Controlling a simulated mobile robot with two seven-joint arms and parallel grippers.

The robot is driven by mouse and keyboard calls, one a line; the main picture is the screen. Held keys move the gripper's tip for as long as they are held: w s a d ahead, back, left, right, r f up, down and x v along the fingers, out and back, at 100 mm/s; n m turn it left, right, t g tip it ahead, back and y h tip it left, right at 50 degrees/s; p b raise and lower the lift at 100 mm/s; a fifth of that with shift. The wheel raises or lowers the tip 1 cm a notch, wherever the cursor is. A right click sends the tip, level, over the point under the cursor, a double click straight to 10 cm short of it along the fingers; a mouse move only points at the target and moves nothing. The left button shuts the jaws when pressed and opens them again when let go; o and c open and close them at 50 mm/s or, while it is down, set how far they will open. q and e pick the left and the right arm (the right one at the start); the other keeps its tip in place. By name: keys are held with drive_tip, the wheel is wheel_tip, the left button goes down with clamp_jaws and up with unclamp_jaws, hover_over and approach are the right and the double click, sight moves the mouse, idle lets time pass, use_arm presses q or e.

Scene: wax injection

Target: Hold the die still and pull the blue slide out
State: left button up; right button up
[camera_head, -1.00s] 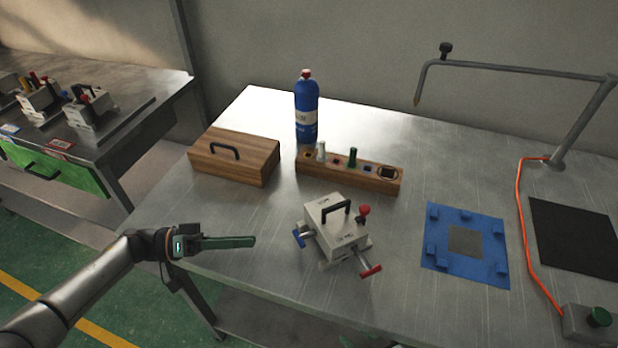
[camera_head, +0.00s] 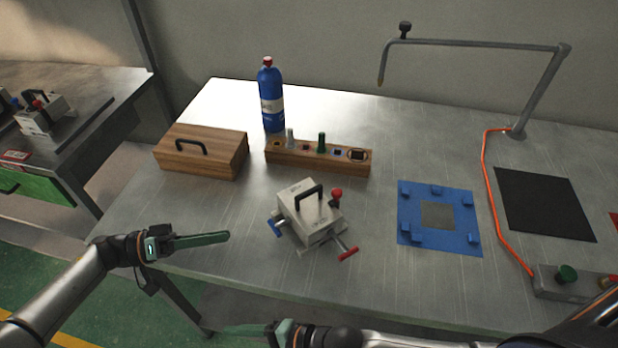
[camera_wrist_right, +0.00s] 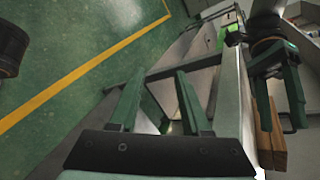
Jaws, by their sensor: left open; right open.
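The die (camera_head: 309,213) is a pale block with a black handle on top, standing on the steel table. The blue slide (camera_head: 275,227) sticks out of its left side, a red-ended slide (camera_head: 348,253) out of its front right, and a red knob (camera_head: 336,194) stands at its right. My left gripper (camera_head: 228,237) is left of the die, level with the blue slide and apart from it, open and empty. My right gripper (camera_head: 232,331) shows at the bottom edge of the head view, in front of the table. In the right wrist view its fingers (camera_wrist_right: 155,100) are open and empty.
A wooden box (camera_head: 205,155), a wooden rack (camera_head: 310,158) and a blue bottle (camera_head: 271,98) stand behind the die. A blue mat (camera_head: 410,195), a black mat (camera_head: 545,205), an orange cable (camera_head: 486,190) and a button box (camera_head: 560,285) lie to the right.

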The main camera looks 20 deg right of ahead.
drive_tip(key=w+r+n+t+y, duration=0.1)
drive_tip(key=w+r+t+y, duration=0.15)
drive_tip(key=w+r, duration=0.45)
wheel_tip(320, 180, up, 22)
drive_tip(key=n+g+h, duration=0.9)
drive_tip(key=n+h, duration=0.5)
drive_tip(key=n, duration=1.8)
hover_over(309, 190)
wheel_tip(309, 190, down, 12)
drive_tip(key=shift+r, duration=0.1)
drive_tip(key=shift+c, duration=0.3)
